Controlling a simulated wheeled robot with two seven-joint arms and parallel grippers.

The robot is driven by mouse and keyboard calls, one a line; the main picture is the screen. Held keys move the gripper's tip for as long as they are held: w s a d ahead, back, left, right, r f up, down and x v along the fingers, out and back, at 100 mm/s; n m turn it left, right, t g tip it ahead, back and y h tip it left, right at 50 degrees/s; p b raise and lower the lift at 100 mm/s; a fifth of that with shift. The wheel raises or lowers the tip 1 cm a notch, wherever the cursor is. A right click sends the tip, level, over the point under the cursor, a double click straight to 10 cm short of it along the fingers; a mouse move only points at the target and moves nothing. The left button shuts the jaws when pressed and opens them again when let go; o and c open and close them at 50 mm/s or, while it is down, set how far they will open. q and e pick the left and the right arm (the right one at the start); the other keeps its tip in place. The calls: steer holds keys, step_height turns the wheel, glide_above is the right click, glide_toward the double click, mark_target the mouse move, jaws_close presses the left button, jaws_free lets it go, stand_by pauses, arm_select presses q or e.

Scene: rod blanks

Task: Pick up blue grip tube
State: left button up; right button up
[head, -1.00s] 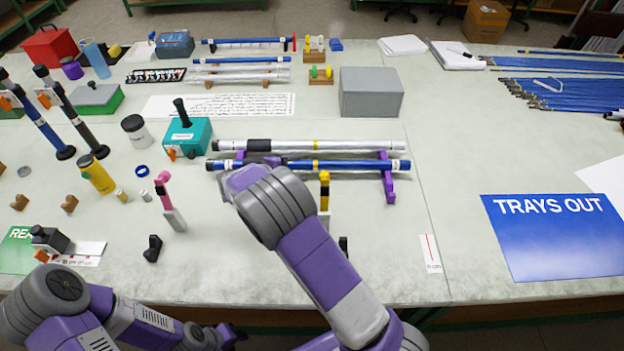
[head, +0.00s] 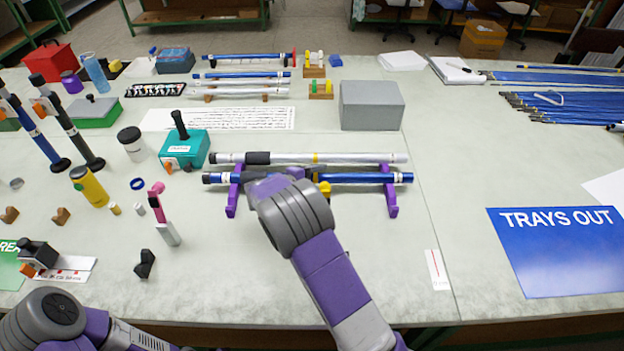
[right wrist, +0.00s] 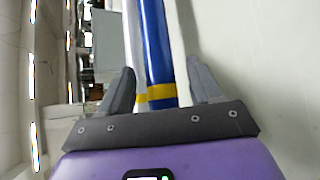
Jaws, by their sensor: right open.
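The blue tube (head: 350,178) lies level on a purple rack (head: 391,200), in front of a silver tube (head: 365,158) with a black grip. It has a dark left end and a yellow band. My right gripper (head: 285,176) is over the tube's middle; its own wrist hides much of it in the head view. In the right wrist view, the open fingers (right wrist: 161,70) stand either side of the blue tube (right wrist: 157,45), with its yellow band between them. Whether they touch it I cannot tell.
A teal box (head: 186,148) stands left of the rack, and a grey box (head: 371,106) stands behind it.

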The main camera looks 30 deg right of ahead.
steer(key=c, duration=1.1)
